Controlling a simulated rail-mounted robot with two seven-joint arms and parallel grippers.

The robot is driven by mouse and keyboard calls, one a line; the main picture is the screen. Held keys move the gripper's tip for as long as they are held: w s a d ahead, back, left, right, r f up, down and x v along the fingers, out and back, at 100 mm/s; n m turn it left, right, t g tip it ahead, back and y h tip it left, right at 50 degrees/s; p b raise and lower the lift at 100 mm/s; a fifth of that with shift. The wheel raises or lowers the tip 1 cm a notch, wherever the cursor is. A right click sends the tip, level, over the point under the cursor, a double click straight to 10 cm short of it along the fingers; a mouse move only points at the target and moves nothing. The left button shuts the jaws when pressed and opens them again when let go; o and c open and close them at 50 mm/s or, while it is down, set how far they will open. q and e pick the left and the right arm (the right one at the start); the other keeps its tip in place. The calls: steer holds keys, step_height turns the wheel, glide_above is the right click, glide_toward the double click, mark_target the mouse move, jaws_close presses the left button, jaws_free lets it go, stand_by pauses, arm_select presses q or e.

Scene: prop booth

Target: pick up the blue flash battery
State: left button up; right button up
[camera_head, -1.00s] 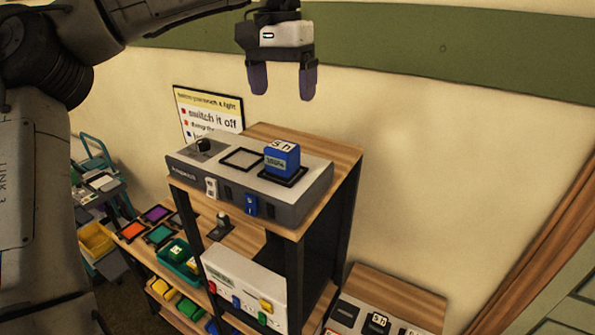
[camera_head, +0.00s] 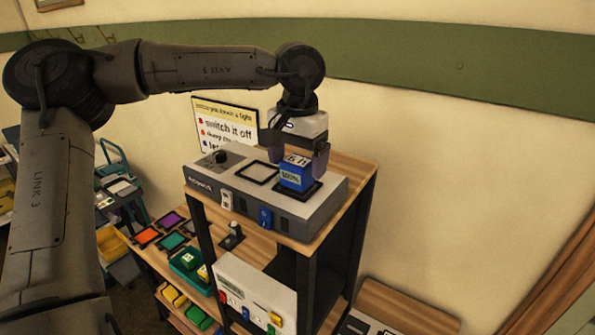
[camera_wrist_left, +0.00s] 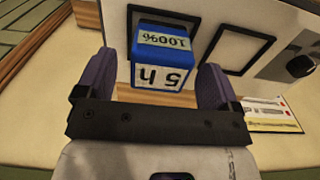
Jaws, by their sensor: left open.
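The blue flash battery (camera_head: 296,175) sits upright on a black-framed pad at the right of the grey charger (camera_head: 255,200) on the top shelf. It has a white label reading "5 h" on top and "100%" on its side. My left gripper (camera_head: 296,160) is open and points down, with its purple fingers on either side of the battery's upper part. In the left wrist view the battery (camera_wrist_left: 160,62) lies between the two spread fingers (camera_wrist_left: 163,80), with a visible gap on each side. My right gripper is not in view.
An empty black-framed pad (camera_head: 258,172) lies left of the battery on the charger. A black knob (camera_head: 221,157) and blue switch (camera_head: 265,216) are also on it. A sign (camera_head: 225,122) stands behind. Lower shelves hold a white box (camera_head: 255,290) and a green bin (camera_head: 188,266).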

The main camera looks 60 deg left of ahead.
arm_select(q)
steer(key=shift+f, duration=1.25)
steer(key=c, duration=1.2)
steer(key=shift+r, duration=0.15)
